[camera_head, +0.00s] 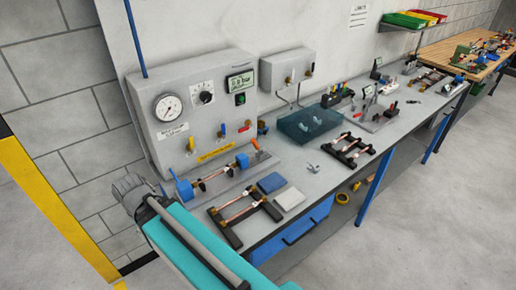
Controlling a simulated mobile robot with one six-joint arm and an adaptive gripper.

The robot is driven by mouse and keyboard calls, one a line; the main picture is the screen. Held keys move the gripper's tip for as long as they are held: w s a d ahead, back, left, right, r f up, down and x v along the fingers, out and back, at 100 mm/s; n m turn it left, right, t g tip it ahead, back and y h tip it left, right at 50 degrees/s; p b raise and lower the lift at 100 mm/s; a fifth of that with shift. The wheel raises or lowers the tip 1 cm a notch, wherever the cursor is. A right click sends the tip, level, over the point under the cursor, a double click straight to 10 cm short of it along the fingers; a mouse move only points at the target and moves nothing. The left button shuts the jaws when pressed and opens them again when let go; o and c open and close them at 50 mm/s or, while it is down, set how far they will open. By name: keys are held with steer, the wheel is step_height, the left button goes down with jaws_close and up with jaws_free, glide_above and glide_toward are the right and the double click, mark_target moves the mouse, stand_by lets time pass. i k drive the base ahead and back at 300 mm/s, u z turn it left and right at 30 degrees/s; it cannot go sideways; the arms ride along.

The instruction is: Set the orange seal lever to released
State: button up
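A small orange lever (256,144) stands tilted at the right end of the tube fixture, beside its right blue block (242,160). A copper tube (214,178) spans from there to the left blue block (184,188). The lever's exact setting is too small to tell. My gripper (127,188) appears as a dark grey end at the left, past my teal arm, off the bench's left end and well apart from the lever. Its fingers are not clear, so I cannot tell whether it is open or shut.
A grey panel (178,112) with a gauge, a dial and small valves stands behind the fixture. A black rack (235,230) with copper tubes, a blue pad (271,183) and a white pad (290,199) lie in front. A clear blue bin (292,127) is further right.

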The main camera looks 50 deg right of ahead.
mark_target(254, 143)
steer(key=z, duration=1.15)
steer(key=k, duration=0.55)
steer(key=z, duration=0.3)
steer(key=i, duration=0.5)
